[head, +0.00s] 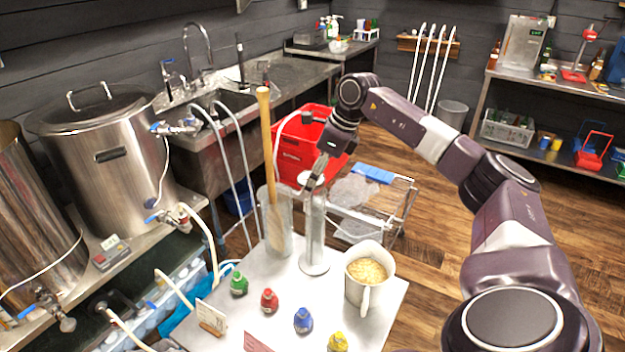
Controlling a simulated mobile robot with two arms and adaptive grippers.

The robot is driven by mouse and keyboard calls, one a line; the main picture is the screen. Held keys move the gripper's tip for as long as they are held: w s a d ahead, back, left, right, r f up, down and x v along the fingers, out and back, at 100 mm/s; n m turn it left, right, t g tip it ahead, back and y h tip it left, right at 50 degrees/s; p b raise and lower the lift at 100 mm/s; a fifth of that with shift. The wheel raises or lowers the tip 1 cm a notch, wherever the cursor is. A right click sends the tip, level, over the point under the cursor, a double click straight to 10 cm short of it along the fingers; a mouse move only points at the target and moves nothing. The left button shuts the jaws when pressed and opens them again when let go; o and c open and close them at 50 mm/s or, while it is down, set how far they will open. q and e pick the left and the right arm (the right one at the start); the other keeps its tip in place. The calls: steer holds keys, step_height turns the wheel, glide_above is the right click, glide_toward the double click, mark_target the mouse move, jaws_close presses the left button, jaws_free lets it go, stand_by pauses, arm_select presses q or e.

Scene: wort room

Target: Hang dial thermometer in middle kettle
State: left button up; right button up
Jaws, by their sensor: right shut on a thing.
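My right gripper (318,172) reaches over the steel table and points down above a clear tall cylinder (315,235). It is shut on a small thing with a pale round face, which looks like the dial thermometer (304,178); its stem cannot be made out. A large steel kettle (110,180) with a lid on stands at the left. Another steel kettle (30,215) is cut off by the left edge. Only these two kettles show, so I cannot tell for sure which is the middle one. My left gripper is out of view.
The steel table (265,328) holds a clear jug with a wooden paddle (265,150), a pitcher of grain (368,285) and several small coloured bottles. A red crate (295,150) and wire rack (385,215) stand behind. Hoses hang by the sink (225,105).

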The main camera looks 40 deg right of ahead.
steer(key=shift+r+p, duration=2.85)
steer(key=shift+r, duration=0.5)
step_height(320, 180, up, 24)
steer(key=p, duration=0.9)
steer(key=shift+w+d+f+p, duration=0.15)
steer(key=shift+d+f+p, duration=0.05)
steer(key=shift+d+p, duration=0.2)
